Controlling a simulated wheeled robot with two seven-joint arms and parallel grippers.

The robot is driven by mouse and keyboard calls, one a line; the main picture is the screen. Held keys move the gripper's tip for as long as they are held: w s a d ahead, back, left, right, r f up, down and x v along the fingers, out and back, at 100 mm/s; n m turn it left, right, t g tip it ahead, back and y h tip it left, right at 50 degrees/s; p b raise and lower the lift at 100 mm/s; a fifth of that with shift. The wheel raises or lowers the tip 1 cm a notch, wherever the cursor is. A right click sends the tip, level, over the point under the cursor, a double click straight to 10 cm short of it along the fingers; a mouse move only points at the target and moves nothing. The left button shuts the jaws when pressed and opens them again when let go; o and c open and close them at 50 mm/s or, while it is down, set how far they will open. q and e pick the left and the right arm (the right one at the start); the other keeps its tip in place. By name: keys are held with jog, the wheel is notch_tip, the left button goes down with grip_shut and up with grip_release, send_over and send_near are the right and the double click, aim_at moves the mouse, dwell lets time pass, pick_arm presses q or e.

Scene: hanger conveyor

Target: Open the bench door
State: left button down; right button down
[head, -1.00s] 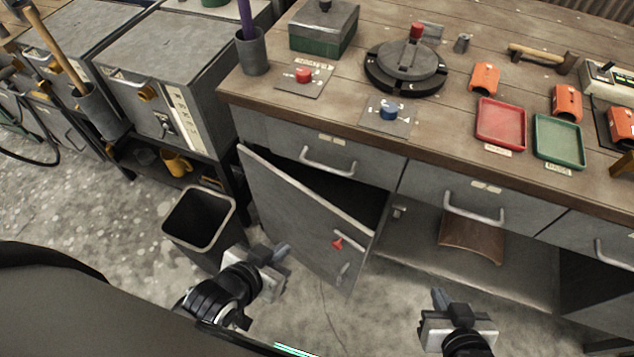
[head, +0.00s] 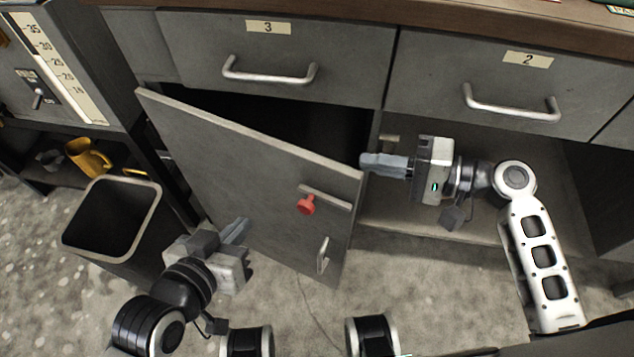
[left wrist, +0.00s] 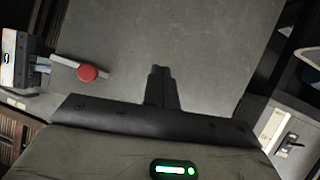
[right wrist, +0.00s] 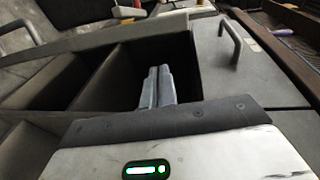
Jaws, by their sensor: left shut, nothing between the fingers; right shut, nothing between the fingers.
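The grey bench door (head: 240,170) stands ajar under drawer 3, with a dark gap behind its top edge. It carries a red knob (head: 307,204) on a bar and a small metal handle (head: 323,256) near its free edge. My right gripper (head: 364,163) is shut and empty, its fingertips at the door's upper free corner; contact is unclear. It also shows in the right wrist view (right wrist: 158,75), over the open cabinet. My left gripper (head: 240,228) is shut and empty in front of the door's lower left part. The left wrist view shows the door's face (left wrist: 200,50).
A black bin (head: 110,215) stands left of the door, beside a grey cabinet (head: 75,60). Drawers with metal handles (head: 270,75) run above the door. An open shelf bay (head: 440,225) lies to the right. Bare floor shows in front.

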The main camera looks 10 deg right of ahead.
pick_arm(q)
jog(key=shift+d+f+t+b, duration=0.3)
jog(key=shift+d+f+b, duration=0.25)
jog(key=shift+b, duration=0.5)
pick_arm(e)
jog(key=w+a+r+g+y, duration=0.1)
jog(key=w+a+y, duration=0.1)
jog(key=a, duration=0.7)
jog(key=shift+w+r+n, duration=0.25)
jog(key=shift+w+n, duration=0.1)
jog(key=shift+n, duration=0.05)
pick_arm(q)
jog(key=shift+a, duration=0.1)
pick_arm(e)
jog(key=shift+a, duration=0.1)
